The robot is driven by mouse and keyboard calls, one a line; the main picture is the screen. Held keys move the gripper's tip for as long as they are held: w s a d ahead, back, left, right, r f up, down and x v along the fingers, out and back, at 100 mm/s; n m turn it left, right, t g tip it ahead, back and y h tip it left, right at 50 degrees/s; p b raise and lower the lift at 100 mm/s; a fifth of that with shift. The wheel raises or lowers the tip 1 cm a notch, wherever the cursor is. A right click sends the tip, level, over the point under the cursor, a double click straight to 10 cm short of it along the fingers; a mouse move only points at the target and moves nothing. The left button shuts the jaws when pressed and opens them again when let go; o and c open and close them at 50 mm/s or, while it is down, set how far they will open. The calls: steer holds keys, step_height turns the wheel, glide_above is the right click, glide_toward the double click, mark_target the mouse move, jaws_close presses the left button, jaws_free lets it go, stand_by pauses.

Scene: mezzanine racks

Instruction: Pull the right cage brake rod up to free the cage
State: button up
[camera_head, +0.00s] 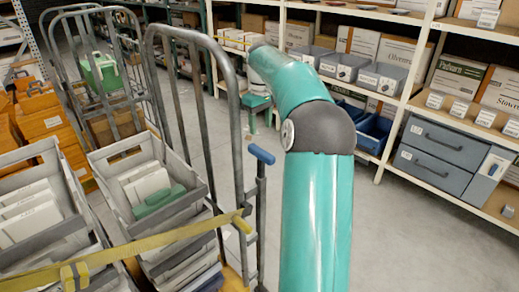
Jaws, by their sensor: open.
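The cage brake rod is a dark upright bar (261,205) with a blue handle (262,154) on top. It stands at the right side of the nearer cage (233,85), a grey tubular frame holding stacked grey totes (101,180). My teal arm rises from the bottom, just right of the rod, and bends away at a dark elbow. Its far end points away at the upper middle, above and beyond the blue handle in the picture. My gripper does not show. No contact with the handle is visible, and the rod's lower end is cut off by the picture edge.
A yellow strap (150,246) crosses the cage front. Another tubular cage (52,40) with a green container (101,72) stands behind left. Orange bins (40,117) are at the left. Loaded shelving (408,103) lines the back and right. Grey floor (420,225) is clear right of my arm.

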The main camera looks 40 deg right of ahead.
mark_target(261, 150)
step_height(261, 150, down, 10)
steer(key=shift+f, duration=0.2)
steer(key=shift+s, duration=0.1)
